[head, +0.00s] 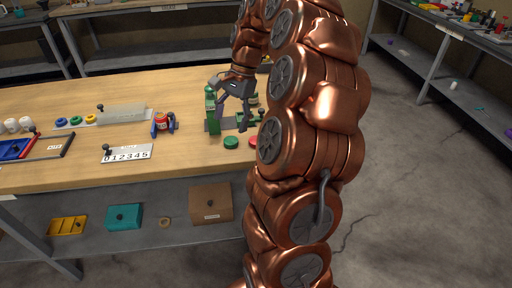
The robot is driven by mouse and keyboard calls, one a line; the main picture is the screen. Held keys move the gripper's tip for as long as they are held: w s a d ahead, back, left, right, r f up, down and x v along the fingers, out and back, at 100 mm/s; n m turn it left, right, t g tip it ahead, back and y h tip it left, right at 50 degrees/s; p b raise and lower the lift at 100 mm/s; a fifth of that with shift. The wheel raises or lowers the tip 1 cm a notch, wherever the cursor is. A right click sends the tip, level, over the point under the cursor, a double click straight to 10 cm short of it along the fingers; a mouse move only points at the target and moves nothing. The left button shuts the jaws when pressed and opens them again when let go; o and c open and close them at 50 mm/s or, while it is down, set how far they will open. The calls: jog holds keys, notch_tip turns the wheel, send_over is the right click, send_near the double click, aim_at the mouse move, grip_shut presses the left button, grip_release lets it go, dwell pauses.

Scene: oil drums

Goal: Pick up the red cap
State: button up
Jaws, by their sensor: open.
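A small round red cap (254,141) lies on the wooden workbench (190,165), its right side partly hidden behind my copper arm. A similar green cap (231,142) lies just left of it. My gripper (232,118) is open and points down over the bench, a little beyond and left of the red cap. It appears apart from both caps, with nothing visible between its fingers.
A green stand-like device (211,108) is beside my gripper on the left. A red container in a blue holder (162,124) and a number plate (127,153) stand farther left. Boxes (211,203) sit on the shelf below. Bare bench lies in front of the caps.

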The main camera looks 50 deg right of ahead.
aim_at(255, 140)
jog(key=shift+s+d+f+m+t+b, duration=0.2)
jog(key=shift+d+f+m, duration=0.9)
jog(key=shift+d, duration=0.75)
jog(key=shift+s+d+f+m+t+b, duration=0.15)
jog(key=shift+d+f+m, duration=0.55)
jog(key=shift+d+f, duration=0.9)
jog(key=shift+s+d+f+m+t+b, duration=0.15)
jog(key=shift+d+f+m, duration=0.8)
jog(key=shift+d, duration=1.15)
jog(key=shift+d+p+x, duration=0.1)
jog(key=shift+p+x, duration=0.2)
jog(key=shift+x, duration=1)
jog(key=shift+d+p+x, duration=0.15)
jog(key=shift+p+x, duration=0.1)
jog(key=shift+x, duration=1.05)
jog(key=shift+w+f, duration=0.1)
jog(key=c, duration=0.8)
